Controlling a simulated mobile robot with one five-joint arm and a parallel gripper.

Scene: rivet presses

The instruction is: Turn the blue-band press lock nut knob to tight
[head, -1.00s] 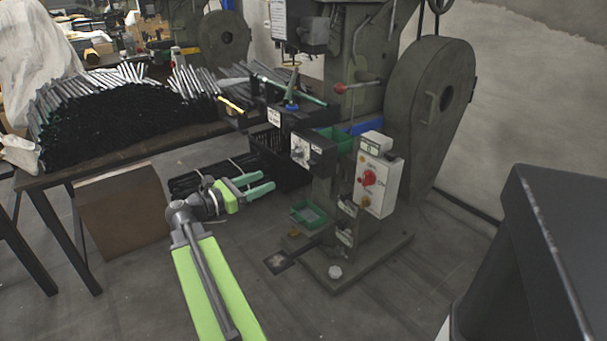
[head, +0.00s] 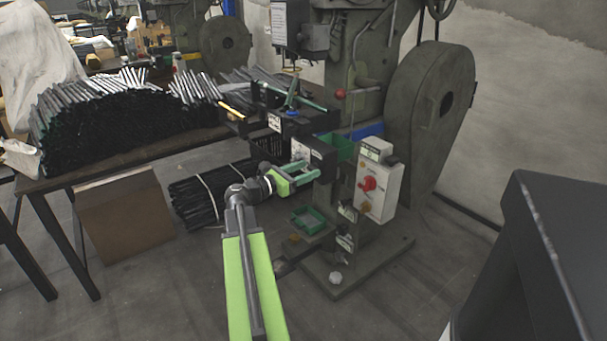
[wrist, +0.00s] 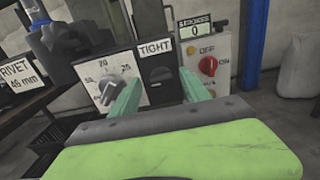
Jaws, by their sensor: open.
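The press (head: 340,215) stands in the middle of the head view, with a blue band (head: 366,129) on it. In the wrist view, a black panel under a TIGHT label (wrist: 154,47) carries the dark lock nut knob (wrist: 160,77). The knob's exact setting is hard to read. My gripper (wrist: 160,84) is open, its green fingers on either side of the knob panel; contact cannot be told. In the head view my gripper (head: 312,171) is at the front of the press's control box (head: 318,151) and partly covers it.
A white numbered dial (wrist: 108,86) sits just left of the knob. A switch box with a red knob (wrist: 208,66) is on the right. A RIVET 46 mm sign (wrist: 20,76) is at left. A table with rods (head: 85,120) stands left of the press.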

